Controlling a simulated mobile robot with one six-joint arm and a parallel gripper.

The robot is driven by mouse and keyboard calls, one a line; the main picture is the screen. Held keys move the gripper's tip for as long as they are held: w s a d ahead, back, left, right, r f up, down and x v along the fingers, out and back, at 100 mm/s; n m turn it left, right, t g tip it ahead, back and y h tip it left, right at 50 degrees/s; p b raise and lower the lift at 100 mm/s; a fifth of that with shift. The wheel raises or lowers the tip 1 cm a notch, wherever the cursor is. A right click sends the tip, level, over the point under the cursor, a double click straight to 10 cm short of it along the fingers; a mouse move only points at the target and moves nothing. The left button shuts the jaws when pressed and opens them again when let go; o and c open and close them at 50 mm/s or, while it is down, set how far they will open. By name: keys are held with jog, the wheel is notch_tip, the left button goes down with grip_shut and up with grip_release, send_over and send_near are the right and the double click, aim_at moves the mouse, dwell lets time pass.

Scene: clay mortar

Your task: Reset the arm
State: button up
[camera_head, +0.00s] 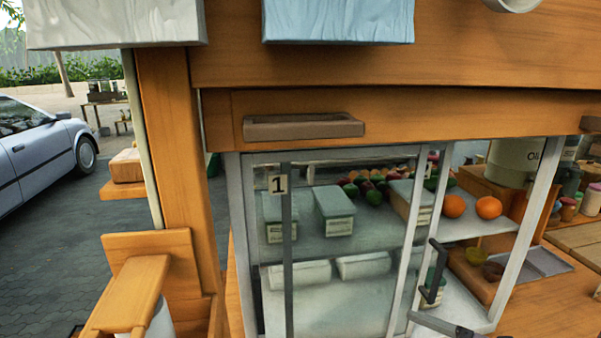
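In the head view, a dark grey, rod-like part (447,327) enters at the bottom edge, right of centre. It looks like the end of my arm or gripper, but most of it is cut off by the frame. No pair of fingertips shows clearly, so I cannot tell whether my gripper is open or shut, or whether it holds anything. The part appears just below the black handle (433,271) of the glass display case (325,215). I cannot tell whether the two touch.
The case holds grey boxes (334,210), white rolls (297,274) and vegetables. Oranges (488,207) sit on its right. A wooden drawer front (400,115) spans above. A wooden post (175,150) stands left. Paving (70,240) and a parked car (40,150) lie beyond.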

jog(key=s+a+r+n+g, duration=0.2)
jog(key=s+a+n+g, duration=0.4)
jog(key=a, duration=0.5)
jog(key=s+a+r+n+h, duration=0.1)
jog(key=s+r+n+h, duration=0.4)
jog(key=n, duration=0.8)
jog(key=s+h, duration=0.3)
jog(key=s, duration=0.2)
jog(key=shift+a+r+n+h, duration=0.25)
jog(key=shift+a+n+h, duration=0.05)
jog(key=shift+n+h, duration=0.1)
